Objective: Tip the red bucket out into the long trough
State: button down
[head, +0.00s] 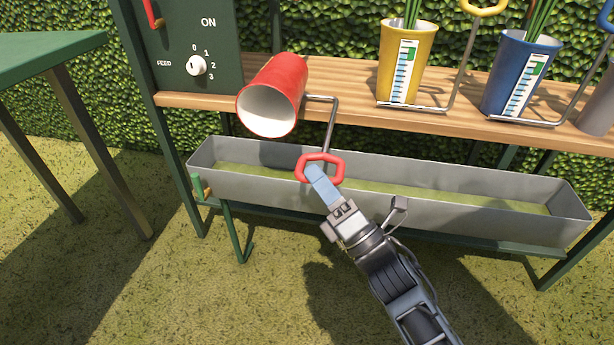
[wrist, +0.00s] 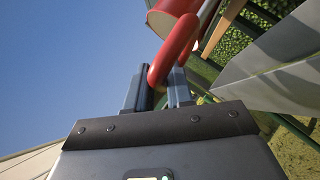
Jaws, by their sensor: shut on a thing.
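The red bucket (head: 279,90) is tilted well over in the head view, with its open mouth facing down and toward me. Its inside is pale and looks empty. A grey rod joins it to a red loop handle (head: 334,158). My gripper (head: 316,174) is shut on this handle, which also shows between the fingers in the wrist view (wrist: 172,55). The long grey trough (head: 450,217) runs below the shelf, and the bucket's mouth is above its left part. The trough's floor looks greenish; I cannot tell whether anything lies in it.
A wooden shelf (head: 350,104) runs behind the trough, carrying a yellow bucket (head: 425,65) and a blue bucket (head: 493,75) with green stems. A green panel with a white knob (head: 196,65) stands at left. A green table (head: 40,52) is further left.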

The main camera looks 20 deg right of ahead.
jog(key=shift+d+f, duration=0.1)
dwell(0.3)
jog(key=c, duration=1.1)
grip_release()
jog(key=v, duration=0.7)
jog(key=shift+s+f+p, duration=0.25)
jog(key=shift+s+p, duration=0.05)
jog(key=shift+d, duration=0.1)
